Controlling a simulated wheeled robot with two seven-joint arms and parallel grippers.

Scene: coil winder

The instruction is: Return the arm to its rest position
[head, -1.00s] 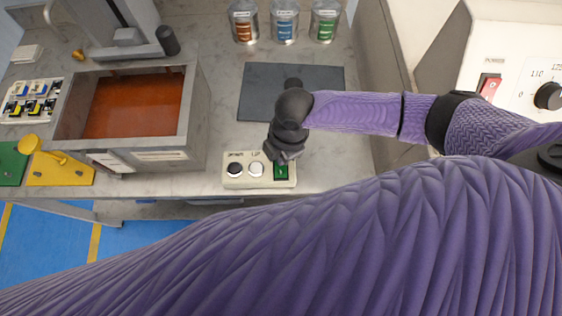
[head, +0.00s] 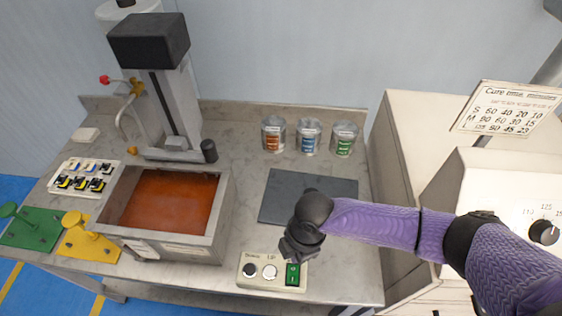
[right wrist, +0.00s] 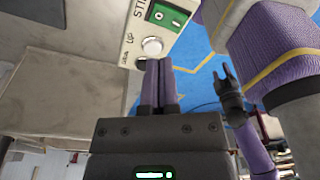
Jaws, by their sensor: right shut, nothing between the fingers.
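My right arm, in a purple sleeve, reaches in from the right in the head view. My right gripper (head: 291,254) is dark, points down and is just behind the control box (head: 281,262), close above its back edge. The box has black, white and green buttons. In the right wrist view my right gripper (right wrist: 160,66) is shut and empty, its fingertips near the white button of the box (right wrist: 134,38). Whether they touch it I cannot tell. My left gripper (right wrist: 229,76) shows small in the right wrist view, its fingers apart and empty; it is outside the head view.
A metal tank (head: 226,205) with orange liquid stands left of the box. A dark mat (head: 285,190) lies behind my right gripper, with three cans (head: 309,137) beyond. A winder column (head: 175,85) stands at back left, and a cream machine (head: 390,165) at the right.

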